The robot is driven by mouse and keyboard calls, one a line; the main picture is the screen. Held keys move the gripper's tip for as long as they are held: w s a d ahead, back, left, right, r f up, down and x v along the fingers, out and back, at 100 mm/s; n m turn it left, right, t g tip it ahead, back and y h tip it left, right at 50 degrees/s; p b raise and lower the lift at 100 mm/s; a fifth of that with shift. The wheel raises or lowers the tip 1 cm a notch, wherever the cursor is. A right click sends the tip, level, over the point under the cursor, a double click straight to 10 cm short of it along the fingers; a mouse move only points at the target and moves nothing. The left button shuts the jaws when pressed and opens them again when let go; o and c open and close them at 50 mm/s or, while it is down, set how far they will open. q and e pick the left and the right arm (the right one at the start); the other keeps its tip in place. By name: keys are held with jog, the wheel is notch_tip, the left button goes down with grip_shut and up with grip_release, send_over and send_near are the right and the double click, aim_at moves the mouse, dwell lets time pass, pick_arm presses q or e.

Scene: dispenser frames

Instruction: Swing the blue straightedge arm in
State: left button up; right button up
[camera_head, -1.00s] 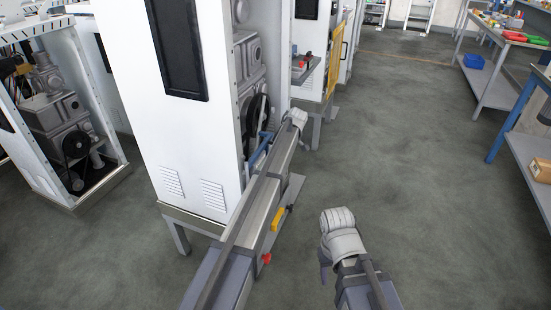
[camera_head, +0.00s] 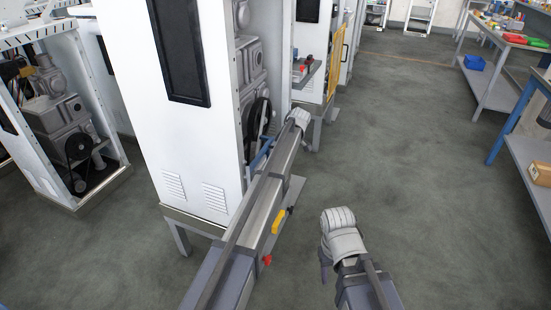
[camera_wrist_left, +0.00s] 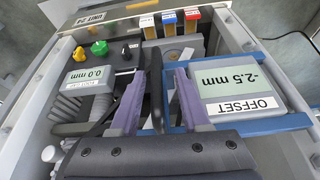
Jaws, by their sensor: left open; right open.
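The blue straightedge arm (camera_head: 261,155) shows in the head view as a short blue piece at the open side of the white cabinet, partly hidden by my left arm. In the left wrist view a blue bar (camera_wrist_left: 275,126) runs along the near edge of a box labelled OFFSET -2.5 mm (camera_wrist_left: 238,82). My left gripper (camera_wrist_left: 160,75) is open, its two purple fingers apart on either side of a dark upright piece, left of the box. I cannot tell whether the fingers touch anything. My right gripper (camera_head: 325,270) hangs over the floor, away from the cabinet; its fingers are mostly hidden.
The white cabinet (camera_head: 185,140) stands on legs beside my left arm. In the wrist view, knobs (camera_wrist_left: 99,48), a 0.0 mm label (camera_wrist_left: 88,75) and coloured tags (camera_wrist_left: 169,22) crowd the bay. Benches (camera_head: 500,85) stand at the right. Floor (camera_head: 430,190) between is clear.

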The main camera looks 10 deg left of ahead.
pick_arm(q)
jog(key=p+v, duration=0.4)
jog(key=v, duration=0.1)
jog(key=shift+s+r, duration=0.1)
jog(key=shift+r, duration=0.05)
jog(key=s+d+r+m+h+p, duration=0.1)
jog(key=s+d+r+m+p, duration=0.2)
jog(key=s, duration=1.1)
jog(key=s+d+r+m+h+p, duration=0.1)
jog(key=s+d+r+m+p, duration=0.2)
jog(key=s+m, duration=0.6)
jog(key=s+d+r+m+g+h+p, duration=0.1)
jog(key=s+d+r+m+p, duration=0.2)
jog(key=s, duration=1.8)
jog(key=d+m+p, duration=0.1)
jog(key=d+m, duration=0.1)
jog(key=m, duration=0.2)
jog(key=shift+p, duration=0.35)
jog(key=shift+r, duration=0.1)
